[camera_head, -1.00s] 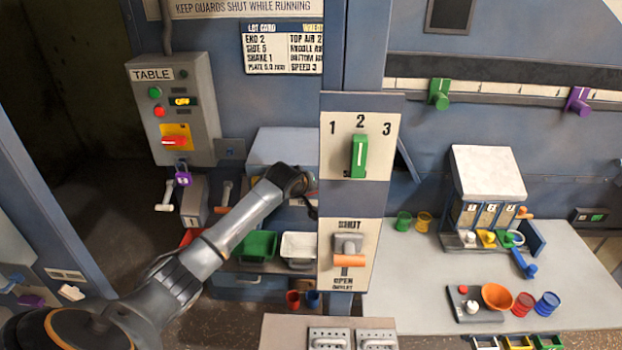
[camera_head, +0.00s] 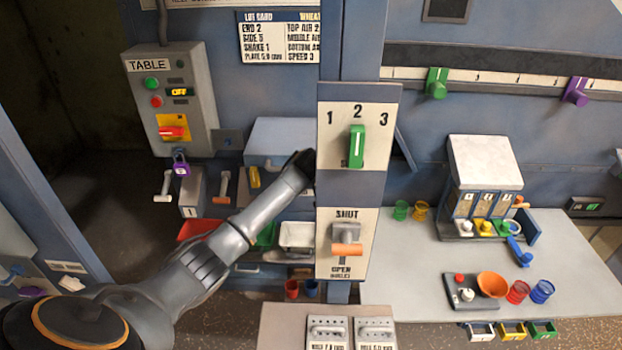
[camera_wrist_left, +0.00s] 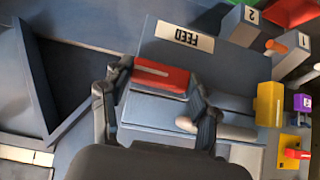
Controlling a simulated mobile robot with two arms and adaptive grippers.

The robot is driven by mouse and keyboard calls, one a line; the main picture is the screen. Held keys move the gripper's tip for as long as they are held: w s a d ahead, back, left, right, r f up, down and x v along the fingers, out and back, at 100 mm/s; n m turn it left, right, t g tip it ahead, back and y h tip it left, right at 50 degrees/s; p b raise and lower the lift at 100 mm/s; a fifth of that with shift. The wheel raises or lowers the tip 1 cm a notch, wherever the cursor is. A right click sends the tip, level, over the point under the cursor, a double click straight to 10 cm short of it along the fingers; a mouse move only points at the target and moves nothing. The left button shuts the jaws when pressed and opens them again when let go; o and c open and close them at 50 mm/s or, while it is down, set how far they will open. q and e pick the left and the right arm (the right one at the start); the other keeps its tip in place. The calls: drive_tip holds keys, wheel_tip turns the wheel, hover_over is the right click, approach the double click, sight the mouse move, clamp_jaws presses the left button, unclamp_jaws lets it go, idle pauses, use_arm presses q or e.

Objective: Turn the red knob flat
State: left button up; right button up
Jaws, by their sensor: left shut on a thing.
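The red knob (camera_wrist_left: 162,76) is a flat red bar just below the FEED label (camera_wrist_left: 184,36) in the left wrist view. My left gripper (camera_wrist_left: 160,84) has one finger at each end of the bar and is shut on it. In the head view my left arm reaches to the edge of the numbered panel (camera_head: 350,95), which hides the gripper's fingers and this knob. Another red handle (camera_head: 172,132) sits on a yellow plate on the TABLE box, with nothing touching it. It also shows in the left wrist view (camera_wrist_left: 297,153). My right gripper is in neither view.
The numbered panel carries a green selector (camera_head: 357,146) and an orange-tipped SHUT/OPEN lever (camera_head: 346,249), close to my left wrist. A pale bench (camera_head: 400,290) with cups lies at the right.

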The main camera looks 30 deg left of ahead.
use_arm(q)
drive_tip(key=o, duration=1.1)
drive_tip(key=shift+o, duration=0.2)
